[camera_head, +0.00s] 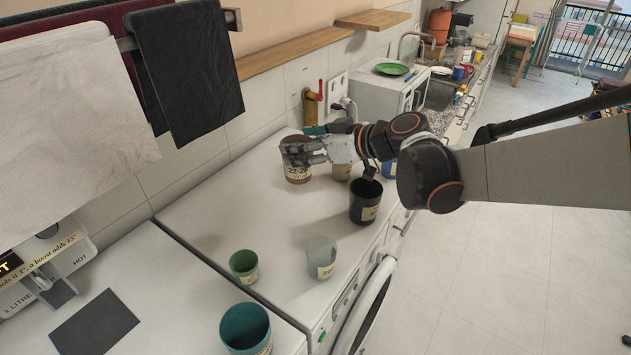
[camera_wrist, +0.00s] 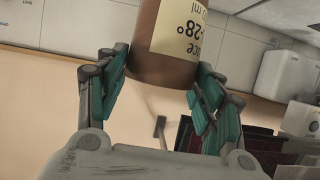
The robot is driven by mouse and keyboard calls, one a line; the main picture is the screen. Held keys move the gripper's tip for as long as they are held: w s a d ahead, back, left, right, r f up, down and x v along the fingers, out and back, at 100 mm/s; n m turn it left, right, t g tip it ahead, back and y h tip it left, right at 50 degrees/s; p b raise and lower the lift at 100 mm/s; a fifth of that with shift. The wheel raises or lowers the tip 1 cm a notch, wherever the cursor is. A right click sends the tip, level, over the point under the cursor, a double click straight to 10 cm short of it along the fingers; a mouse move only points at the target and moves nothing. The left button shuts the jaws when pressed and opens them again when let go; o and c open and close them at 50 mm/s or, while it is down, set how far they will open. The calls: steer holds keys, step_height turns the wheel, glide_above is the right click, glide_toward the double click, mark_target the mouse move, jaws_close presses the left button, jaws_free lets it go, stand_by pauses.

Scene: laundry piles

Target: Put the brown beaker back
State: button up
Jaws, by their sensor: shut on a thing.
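The brown beaker (camera_head: 297,172) has a cream label and is at the back of the white machine top, near the tiled wall. My gripper (camera_head: 308,152) is around its upper part, with the arm reaching in from the right. In the wrist view the brown beaker (camera_wrist: 165,65) is between the two teal finger pads, and my gripper (camera_wrist: 163,85) is shut on it. Part of its label shows "28°". I cannot tell whether its base touches the surface.
Beside it to the right stands a tan beaker (camera_head: 342,172), partly hidden by my gripper. A black beaker (camera_head: 364,203), a pale beaker (camera_head: 321,259), a green beaker (camera_head: 244,265) and a teal beaker (camera_head: 245,330) stand nearer. The machine top's middle (camera_head: 240,215) is clear. Towels hang at the left.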

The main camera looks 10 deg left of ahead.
step_height(320, 180, down, 13)
steer(key=b, duration=0.7)
steer(key=shift+b, duration=0.35)
steer(key=shift+f, duration=0.2)
steer(key=o, duration=1)
steer(key=shift+o, duration=0.2)
steer(key=shift+r, duration=0.1)
steer(key=p+v, duration=0.1)
steer(key=v, duration=1.1)
